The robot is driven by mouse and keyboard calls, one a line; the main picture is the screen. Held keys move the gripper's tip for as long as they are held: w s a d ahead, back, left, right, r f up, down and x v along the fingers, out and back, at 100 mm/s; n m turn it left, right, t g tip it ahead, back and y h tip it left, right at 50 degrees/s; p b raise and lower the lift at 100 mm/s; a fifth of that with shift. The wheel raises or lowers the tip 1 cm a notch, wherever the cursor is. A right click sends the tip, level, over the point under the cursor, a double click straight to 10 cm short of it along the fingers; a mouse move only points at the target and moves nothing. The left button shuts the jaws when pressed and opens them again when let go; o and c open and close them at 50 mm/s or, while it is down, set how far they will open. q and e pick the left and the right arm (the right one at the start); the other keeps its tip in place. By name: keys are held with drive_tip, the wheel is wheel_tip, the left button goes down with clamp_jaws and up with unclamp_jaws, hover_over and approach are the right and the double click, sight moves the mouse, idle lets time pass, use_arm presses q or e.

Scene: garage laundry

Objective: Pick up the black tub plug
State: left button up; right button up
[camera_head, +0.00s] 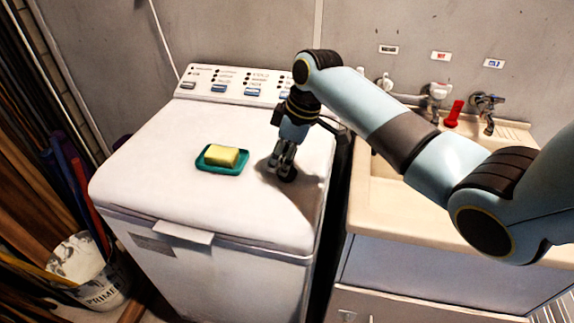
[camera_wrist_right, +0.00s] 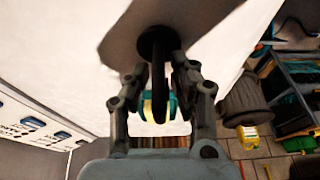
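The black tub plug (camera_wrist_right: 158,43) is a dark disc with an upright ring handle, seen in the right wrist view. In the head view the plug (camera_head: 288,175) is a small dark shape on or just over the white washer lid, right of the soap dish. My right gripper (camera_head: 282,161) points down at it from above. In the right wrist view the fingers of the right gripper (camera_wrist_right: 166,75) are drawn in, one on each side of the ring handle, with little gap. Whether the disc touches the lid is unclear. My left gripper is not in view.
A yellow soap (camera_head: 221,156) sits in a green dish (camera_head: 208,168) left of the gripper on the washer (camera_head: 140,165). The sink (camera_head: 365,205) is to the right, with a red object (camera_head: 454,112) by its taps. A bucket (camera_head: 88,265) stands at lower left.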

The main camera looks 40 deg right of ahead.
clamp_jaws()
